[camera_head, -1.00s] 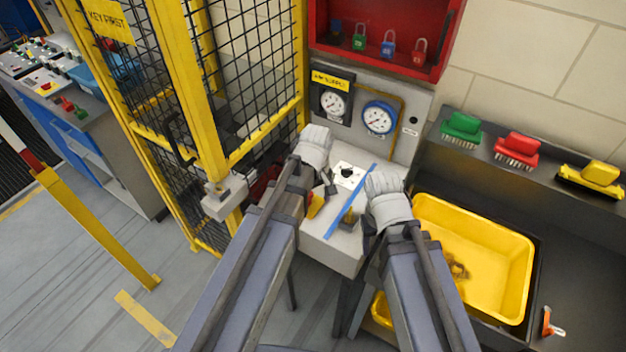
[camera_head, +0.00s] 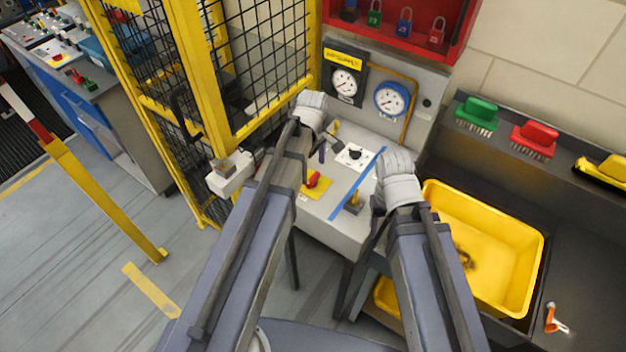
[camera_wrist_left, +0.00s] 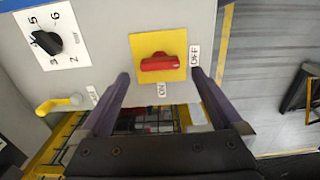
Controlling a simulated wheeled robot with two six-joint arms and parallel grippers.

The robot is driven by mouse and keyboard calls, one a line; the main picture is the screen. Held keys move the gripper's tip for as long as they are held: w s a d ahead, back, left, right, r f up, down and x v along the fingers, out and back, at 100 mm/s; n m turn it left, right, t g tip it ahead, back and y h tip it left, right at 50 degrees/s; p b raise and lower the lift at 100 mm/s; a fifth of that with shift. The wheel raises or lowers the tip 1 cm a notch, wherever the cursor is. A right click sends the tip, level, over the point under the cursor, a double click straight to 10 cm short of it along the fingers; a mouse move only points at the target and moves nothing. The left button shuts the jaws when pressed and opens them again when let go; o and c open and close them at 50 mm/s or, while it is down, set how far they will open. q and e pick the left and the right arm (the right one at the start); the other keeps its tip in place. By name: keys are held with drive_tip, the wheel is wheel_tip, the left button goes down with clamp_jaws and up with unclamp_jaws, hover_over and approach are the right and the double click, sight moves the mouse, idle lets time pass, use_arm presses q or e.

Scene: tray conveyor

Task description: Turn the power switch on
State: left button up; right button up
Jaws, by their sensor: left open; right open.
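The power switch (camera_head: 315,181) is a red knob on a yellow plate on top of the grey control box. In the left wrist view, the red knob (camera_wrist_left: 160,62) lies crosswise, its right end towards the OFF label (camera_wrist_left: 195,55); the ON label (camera_wrist_left: 162,89) is below it. My left gripper (camera_head: 329,147) is open and empty, behind the switch in the head view. In the left wrist view its fingertips (camera_wrist_left: 158,76) are on either side, apart from the knob. My right gripper (camera_head: 378,205) is at the box's right side; its fingers are mostly hidden by my arm.
A black dial (camera_head: 355,155) on a white plate and a brass-coloured part (camera_head: 354,203) are on the box, with a blue stripe (camera_head: 347,192) between. Gauges (camera_head: 391,98) stand behind, yellow fencing (camera_head: 205,90) left, a yellow bin (camera_head: 485,240) right.

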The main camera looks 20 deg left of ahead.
sight(313, 177)
use_arm(q)
wheel_tip(313, 177, down, 4)
drive_tip(key=b, duration=0.3)
drive_tip(key=shift+f, duration=0.2)
drive_tip(key=c, duration=1.3)
